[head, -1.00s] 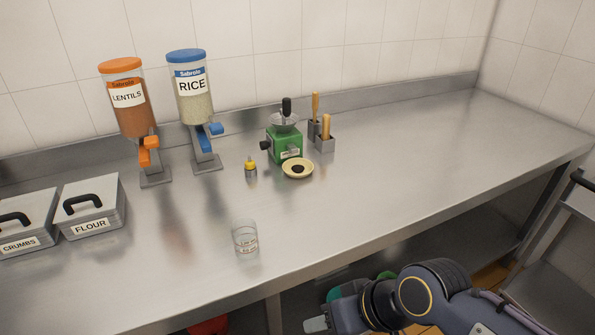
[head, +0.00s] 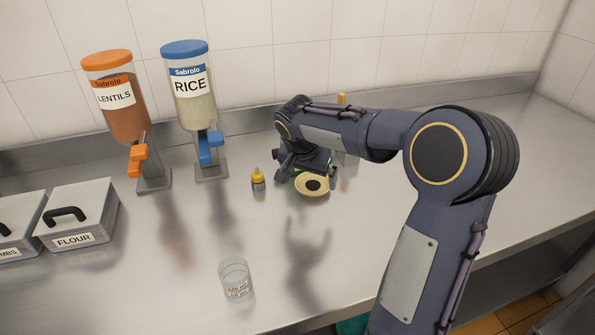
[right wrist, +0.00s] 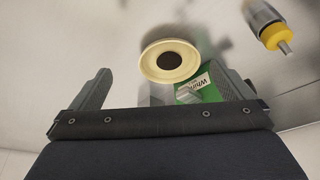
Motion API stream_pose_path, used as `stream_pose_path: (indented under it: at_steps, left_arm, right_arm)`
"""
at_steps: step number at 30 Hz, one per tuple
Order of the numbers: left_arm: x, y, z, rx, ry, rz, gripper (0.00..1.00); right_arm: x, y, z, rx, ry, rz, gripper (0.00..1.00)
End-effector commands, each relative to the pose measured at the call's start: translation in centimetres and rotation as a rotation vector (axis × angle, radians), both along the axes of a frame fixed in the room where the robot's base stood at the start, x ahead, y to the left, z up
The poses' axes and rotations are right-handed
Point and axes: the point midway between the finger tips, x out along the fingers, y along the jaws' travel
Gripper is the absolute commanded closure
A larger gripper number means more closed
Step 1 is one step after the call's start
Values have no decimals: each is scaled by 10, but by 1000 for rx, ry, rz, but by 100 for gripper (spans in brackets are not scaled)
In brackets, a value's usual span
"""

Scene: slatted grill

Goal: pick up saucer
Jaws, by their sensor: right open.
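The saucer (head: 306,192) is a small cream dish with a dark round patch in its middle, on the steel counter. In the right wrist view the saucer (right wrist: 153,66) lies beyond and between the fingertips. My right gripper (head: 297,168) is above the counter just behind the saucer, over the green grinder, which it mostly hides. My left gripper is not in view.
A yellow-capped bottle (head: 258,180) stands left of the saucer. A measuring glass (head: 236,281) stands near the front. Lentil (head: 118,105) and rice (head: 192,90) dispensers stand at the back left, with a flour box (head: 78,217) before them. The counter's right side is clear.

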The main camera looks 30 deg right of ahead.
Motion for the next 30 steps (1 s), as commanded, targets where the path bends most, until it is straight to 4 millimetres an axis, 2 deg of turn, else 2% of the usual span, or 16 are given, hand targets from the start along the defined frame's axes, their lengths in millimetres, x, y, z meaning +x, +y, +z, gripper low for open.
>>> stream_pose_path:
  at_steps: [1,4,14,21,30]
  left_arm:
    - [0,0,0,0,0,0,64]
    - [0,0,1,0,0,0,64]
    - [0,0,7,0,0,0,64]
    - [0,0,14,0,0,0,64]
    - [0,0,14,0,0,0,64]
  right_arm:
    - [9,-4,-4,-15,1,-28,0]
    - [17,-10,-8,-32,-4,-62,0]
    - [24,-26,-39,-34,-2,-69,0]
    - [31,-42,-69,-33,-3,-67,0]
    - [33,-44,-75,-33,-7,-65,0]
